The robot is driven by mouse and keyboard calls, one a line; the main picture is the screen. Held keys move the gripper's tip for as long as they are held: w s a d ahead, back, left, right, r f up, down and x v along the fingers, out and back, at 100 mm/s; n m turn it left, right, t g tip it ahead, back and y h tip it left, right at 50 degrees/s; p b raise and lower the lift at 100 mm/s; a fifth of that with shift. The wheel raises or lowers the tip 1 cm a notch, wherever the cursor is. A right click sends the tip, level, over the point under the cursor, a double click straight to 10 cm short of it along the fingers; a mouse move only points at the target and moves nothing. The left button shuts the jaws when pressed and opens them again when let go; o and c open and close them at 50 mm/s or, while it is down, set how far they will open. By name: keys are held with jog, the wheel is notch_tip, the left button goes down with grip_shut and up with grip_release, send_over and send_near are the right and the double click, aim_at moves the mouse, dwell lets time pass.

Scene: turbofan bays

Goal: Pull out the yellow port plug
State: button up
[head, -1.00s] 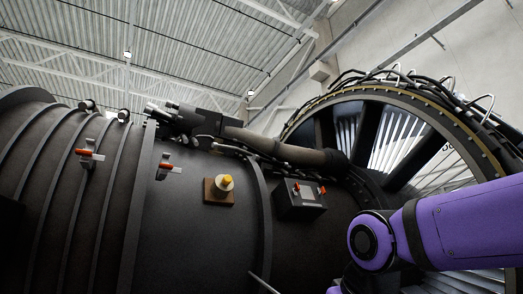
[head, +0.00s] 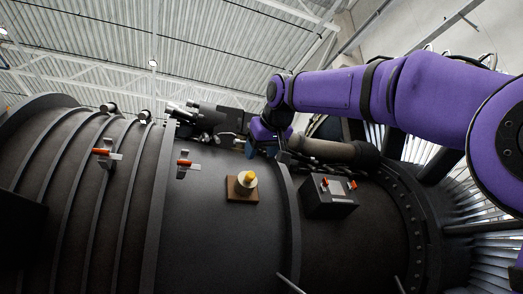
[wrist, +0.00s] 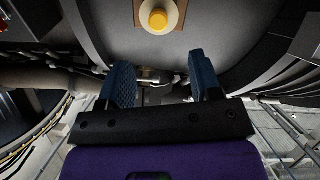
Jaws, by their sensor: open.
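The yellow port plug (head: 250,176) sits in a pale round collar on a brown square plate (head: 243,191) on the dark engine casing. In the wrist view the plug (wrist: 158,19) shows at the top centre, beyond the fingertips, with its collar and plate around it. My gripper (wrist: 163,78) is open, its two blue fingers apart with nothing between them. In the head view my gripper (head: 264,150) is above and slightly right of the plug, apart from it. Its fingertips are hard to make out there.
Two red-handled latches (head: 107,153) (head: 184,163) stand out left of the plug. A dark box (head: 329,196) with red-orange knobs is to its right. A thick pipe (head: 325,149) and dark fittings (head: 208,120) run above. The casing around the plate is bare.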

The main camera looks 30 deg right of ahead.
aim_at(251, 173)
jog(key=x, duration=1)
jog(key=shift+w+d, duration=0.2)
jog(key=shift+w, duration=0.05)
jog(key=c, duration=1)
